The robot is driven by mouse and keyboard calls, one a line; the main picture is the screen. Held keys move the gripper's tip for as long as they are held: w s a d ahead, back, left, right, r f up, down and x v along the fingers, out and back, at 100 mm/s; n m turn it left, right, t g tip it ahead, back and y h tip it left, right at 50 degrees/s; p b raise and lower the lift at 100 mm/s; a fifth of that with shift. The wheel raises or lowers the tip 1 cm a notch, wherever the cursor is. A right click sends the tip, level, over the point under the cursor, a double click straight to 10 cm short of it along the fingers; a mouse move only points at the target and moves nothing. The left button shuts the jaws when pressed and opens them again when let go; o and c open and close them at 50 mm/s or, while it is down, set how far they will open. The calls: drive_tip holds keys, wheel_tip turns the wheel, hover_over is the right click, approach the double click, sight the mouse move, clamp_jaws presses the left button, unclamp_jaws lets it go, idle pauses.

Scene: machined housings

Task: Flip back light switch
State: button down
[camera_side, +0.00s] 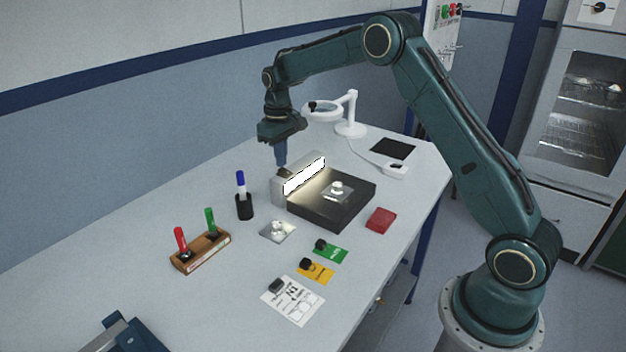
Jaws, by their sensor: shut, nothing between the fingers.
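A light bar (305,174) glows white along the back edge of a dark square platform (312,211). A grey housing (277,190) stands at the light's left end. My gripper (282,168) points down and is shut, with its tips right at the top of this housing near a small dark knob-like part (285,174). I cannot tell whether the tips touch it. The switch itself is too small to make out. A small metal part (337,187) sits on a plate on the platform.
A blue marker in a black holder (244,207) stands left of the platform. A wooden block (200,252) holds red and green markers. A white magnifier lamp (350,127) stands behind.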

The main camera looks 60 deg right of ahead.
sight(282, 170)
drive_tip(key=shift+f, duration=0.8)
idle(0.7)
drive_tip(key=shift+r, duration=3.55)
drive_tip(key=shift+s+r, duration=0.1)
